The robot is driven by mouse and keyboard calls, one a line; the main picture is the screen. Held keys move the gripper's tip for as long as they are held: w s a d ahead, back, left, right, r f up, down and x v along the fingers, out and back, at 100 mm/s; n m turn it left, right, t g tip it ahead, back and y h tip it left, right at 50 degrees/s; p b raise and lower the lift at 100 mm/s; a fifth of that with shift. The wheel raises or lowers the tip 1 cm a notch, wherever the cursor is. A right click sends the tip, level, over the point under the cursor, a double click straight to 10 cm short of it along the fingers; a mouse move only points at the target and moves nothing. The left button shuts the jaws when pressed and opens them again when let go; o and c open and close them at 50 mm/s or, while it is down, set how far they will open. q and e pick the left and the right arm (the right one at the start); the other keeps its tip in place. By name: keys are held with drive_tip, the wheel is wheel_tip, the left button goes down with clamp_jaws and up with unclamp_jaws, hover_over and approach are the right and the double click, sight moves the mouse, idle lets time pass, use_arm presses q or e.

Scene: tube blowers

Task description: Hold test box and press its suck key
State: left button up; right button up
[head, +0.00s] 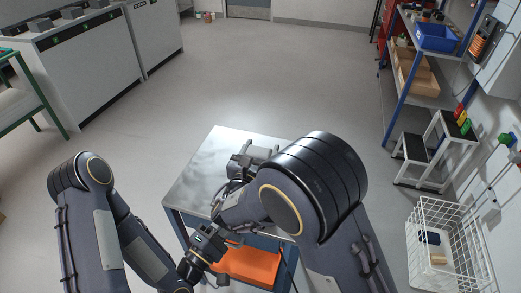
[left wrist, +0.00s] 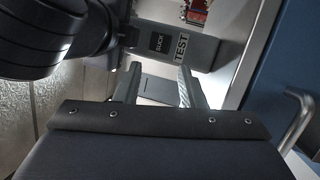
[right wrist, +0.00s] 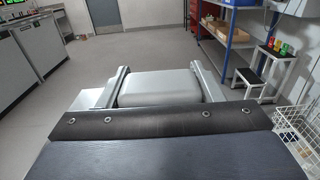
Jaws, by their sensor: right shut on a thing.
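The test box (left wrist: 205,50) is a grey box with a TEST label and a dark suck key (left wrist: 158,42) lettered SUCK, seen in the left wrist view. My right gripper (right wrist: 160,72) is shut on it, one finger at each side of the grey body (right wrist: 158,90) in the right wrist view. In the head view the grey box (head: 258,152) is above the metal table top, partly hidden by my right arm. My left gripper (left wrist: 157,78) is open and empty, its fingers pointing toward the box's key side, apparently apart from it. Its fingertips are unclear in the head view.
The metal-topped cart (head: 205,165) has an orange bin (head: 245,265) below. A white wire basket (head: 425,245) and a step stool (head: 420,150) stand at the right, near a shelf with a blue crate (head: 437,37). Grey cabinets (head: 90,65) stand at the left. The floor between is clear.

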use_arm(q)
drive_tip(key=shift+c, duration=0.2)
clamp_jaws()
idle(1.5)
